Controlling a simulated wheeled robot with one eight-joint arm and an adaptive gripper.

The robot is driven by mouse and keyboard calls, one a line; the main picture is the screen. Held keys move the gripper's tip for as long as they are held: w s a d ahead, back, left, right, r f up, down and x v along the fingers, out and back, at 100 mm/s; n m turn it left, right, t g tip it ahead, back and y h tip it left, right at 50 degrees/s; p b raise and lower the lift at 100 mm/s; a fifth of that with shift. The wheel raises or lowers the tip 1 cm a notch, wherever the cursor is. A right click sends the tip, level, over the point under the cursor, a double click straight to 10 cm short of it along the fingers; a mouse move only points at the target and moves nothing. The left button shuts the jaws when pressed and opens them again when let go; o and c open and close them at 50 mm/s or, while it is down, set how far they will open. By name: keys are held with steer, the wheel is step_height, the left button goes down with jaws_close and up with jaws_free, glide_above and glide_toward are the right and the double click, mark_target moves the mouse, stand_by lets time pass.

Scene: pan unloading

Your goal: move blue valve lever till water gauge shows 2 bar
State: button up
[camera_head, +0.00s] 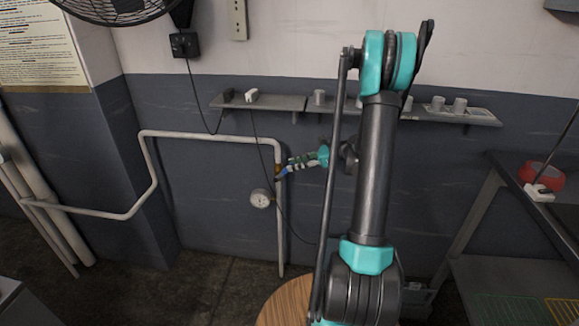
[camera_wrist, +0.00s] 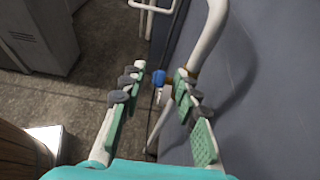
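The blue valve lever (camera_wrist: 158,77) shows in the wrist view between the fingertips of my gripper (camera_wrist: 155,85), with a gap on each side. My gripper is open, with its green-padded fingers spread. In the head view my gripper (camera_head: 291,167) is at the pipe, and the blue lever (camera_head: 281,173) shows small beside the fingertips. A brass valve body (camera_head: 278,168) sits on the white pipe (camera_head: 280,235). The round white water gauge (camera_head: 260,198) is left of the pipe, below the valve. Its reading is too small to tell.
A wall shelf (camera_head: 265,102) with plugs and grey cups (camera_head: 459,105) runs above the valve. A thin dark cable hangs past the pipe. A round wooden top (camera_head: 287,302) stands in front, and a metal table (camera_head: 530,215) is at the right. Floor left of the pipe is clear.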

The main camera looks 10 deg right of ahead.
mark_target(284, 172)
steer(key=shift+x, duration=1.3)
steer(key=shift+c, duration=0.2)
jaws_close()
